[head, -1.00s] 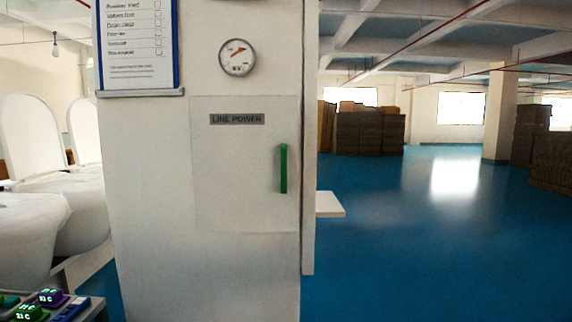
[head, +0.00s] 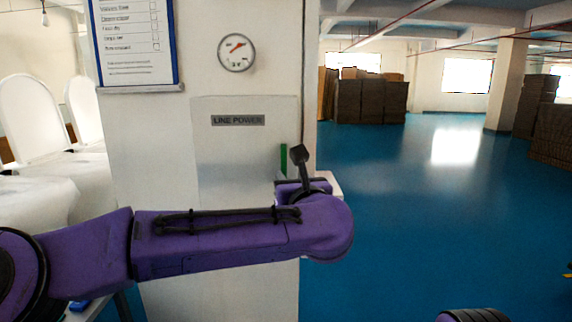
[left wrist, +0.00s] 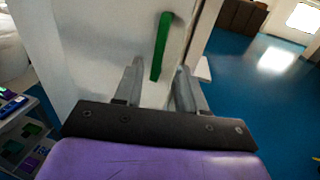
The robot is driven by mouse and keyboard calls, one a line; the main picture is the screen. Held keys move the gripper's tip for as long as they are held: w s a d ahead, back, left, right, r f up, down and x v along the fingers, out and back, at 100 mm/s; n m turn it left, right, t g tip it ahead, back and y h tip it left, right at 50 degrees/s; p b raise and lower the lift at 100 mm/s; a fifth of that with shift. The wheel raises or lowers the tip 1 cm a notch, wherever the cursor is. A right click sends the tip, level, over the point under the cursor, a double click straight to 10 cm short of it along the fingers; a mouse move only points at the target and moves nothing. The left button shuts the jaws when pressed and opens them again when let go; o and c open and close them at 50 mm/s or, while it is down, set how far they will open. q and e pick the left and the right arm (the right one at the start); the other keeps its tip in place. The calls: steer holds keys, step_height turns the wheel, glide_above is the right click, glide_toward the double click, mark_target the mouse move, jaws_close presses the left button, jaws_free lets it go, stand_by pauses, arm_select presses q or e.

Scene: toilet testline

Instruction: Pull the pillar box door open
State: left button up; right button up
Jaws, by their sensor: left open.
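The pillar box door (head: 235,155) is a pale panel labelled LINE POWER on the white pillar, and it looks shut. Its green upright handle (head: 283,158) is at the door's right side; my left arm hides its lower part in the head view. In the left wrist view the green handle (left wrist: 161,46) stands ahead of my left gripper (left wrist: 157,85), between the lines of its two fingers. The fingers are apart with nothing held between them. I cannot tell how far short of the handle the fingertips are. My right gripper is not identifiable in view.
A round gauge (head: 236,52) and a framed checklist (head: 135,45) are on the pillar above the door. White toilets (head: 35,120) stand at the left. Blue floor (head: 430,220) is open at the right, with stacked brown boxes (head: 370,102) far back.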

mark_target(284, 167)
arm_select(q)
steer(key=w+p, duration=0.1)
steer(key=w, duration=0.1)
steer(key=w+a+p, duration=0.1)
steer(key=w, duration=0.2)
steer(key=shift+w+a+r, duration=0.1)
steer(key=shift+w+r, duration=0.1)
steer(key=shift+w+a+f, duration=0.1)
steer(key=shift+w+f, duration=0.1)
steer(key=shift+w, duration=0.4)
jaws_close()
